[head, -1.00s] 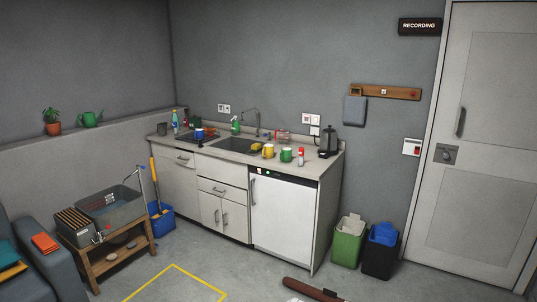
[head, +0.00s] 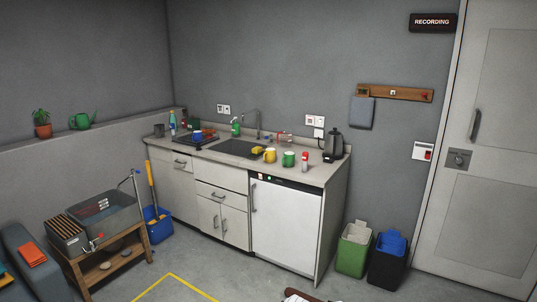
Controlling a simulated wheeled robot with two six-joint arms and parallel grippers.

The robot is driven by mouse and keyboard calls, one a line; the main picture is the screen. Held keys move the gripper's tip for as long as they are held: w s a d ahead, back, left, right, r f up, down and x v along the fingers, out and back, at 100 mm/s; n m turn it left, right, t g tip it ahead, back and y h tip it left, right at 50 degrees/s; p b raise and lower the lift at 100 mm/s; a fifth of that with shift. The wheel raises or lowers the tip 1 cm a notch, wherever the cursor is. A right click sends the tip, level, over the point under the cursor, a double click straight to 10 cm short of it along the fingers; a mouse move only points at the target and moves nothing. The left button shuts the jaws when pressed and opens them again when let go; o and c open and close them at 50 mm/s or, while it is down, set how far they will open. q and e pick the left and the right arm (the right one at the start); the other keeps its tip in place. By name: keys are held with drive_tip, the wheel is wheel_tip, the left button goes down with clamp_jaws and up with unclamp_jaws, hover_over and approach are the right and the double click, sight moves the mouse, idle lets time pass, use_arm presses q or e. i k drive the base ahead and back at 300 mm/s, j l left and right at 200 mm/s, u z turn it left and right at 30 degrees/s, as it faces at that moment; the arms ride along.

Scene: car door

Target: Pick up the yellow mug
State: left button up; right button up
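The yellow mug (head: 270,156) stands upright on the kitchen counter (head: 222,158), to the right of the sink (head: 236,149). A green mug (head: 289,159) stands just to its right, and a yellow sponge (head: 256,151) lies just to its left at the sink's edge. A blue mug (head: 197,135) is farther left on the counter. The counter is some distance ahead of me. Neither of my grippers shows in the head view.
Green (head: 354,249) and black (head: 388,262) bins stand at right, a wooden bench (head: 111,266) at left. The floor in front is largely clear.

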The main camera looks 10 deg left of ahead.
sight(270, 153)
drive_tip(key=i+j, duration=0.2)
drive_tip(key=i, duration=0.35)
drive_tip(key=i+j, duration=0.15)
drive_tip(key=i, duration=0.35)
drive_tip(key=i+j, duration=0.2)
drive_tip(key=i, duration=0.35)
drive_tip(key=i+j, duration=0.2)
drive_tip(key=i, duration=0.35)
drive_tip(key=i+j, duration=0.15)
drive_tip(key=i, duration=0.35)
drive_tip(key=i+j+u, duration=0.1)
drive_tip(key=i, duration=0.45)
drive_tip(key=j, duration=0.1)
